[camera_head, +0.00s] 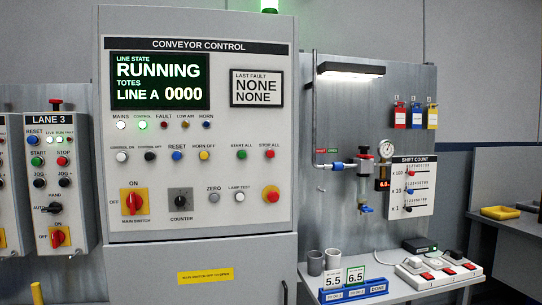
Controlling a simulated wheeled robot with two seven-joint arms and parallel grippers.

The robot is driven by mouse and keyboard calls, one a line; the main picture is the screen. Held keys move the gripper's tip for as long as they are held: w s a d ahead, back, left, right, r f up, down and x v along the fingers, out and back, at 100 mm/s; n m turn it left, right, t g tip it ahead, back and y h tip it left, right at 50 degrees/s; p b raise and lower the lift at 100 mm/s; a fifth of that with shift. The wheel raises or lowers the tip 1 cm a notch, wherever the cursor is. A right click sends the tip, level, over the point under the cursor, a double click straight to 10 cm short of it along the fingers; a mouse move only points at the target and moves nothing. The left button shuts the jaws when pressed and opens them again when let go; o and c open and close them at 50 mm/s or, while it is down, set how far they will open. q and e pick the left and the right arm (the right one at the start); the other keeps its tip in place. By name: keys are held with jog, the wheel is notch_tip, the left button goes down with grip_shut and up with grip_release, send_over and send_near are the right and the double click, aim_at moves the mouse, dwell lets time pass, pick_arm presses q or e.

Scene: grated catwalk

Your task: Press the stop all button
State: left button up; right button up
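The red stop all button (270,155) is on the right side of the conveyor control panel (222,222), under a label reading STOP ALL. The green start all button (242,155) is just to its left. The panel's display (160,82) reads RUNNING, LINE A 0000. The LAST FAULT plate (256,89) reads NONE NONE. Neither of my grippers is in view, and nothing covers the button.
A red main switch (134,201) is lower left. The Lane 3 box (47,182) stands at the left. A shelf (402,287) with cups and a white switch box (438,271) juts out at the right.

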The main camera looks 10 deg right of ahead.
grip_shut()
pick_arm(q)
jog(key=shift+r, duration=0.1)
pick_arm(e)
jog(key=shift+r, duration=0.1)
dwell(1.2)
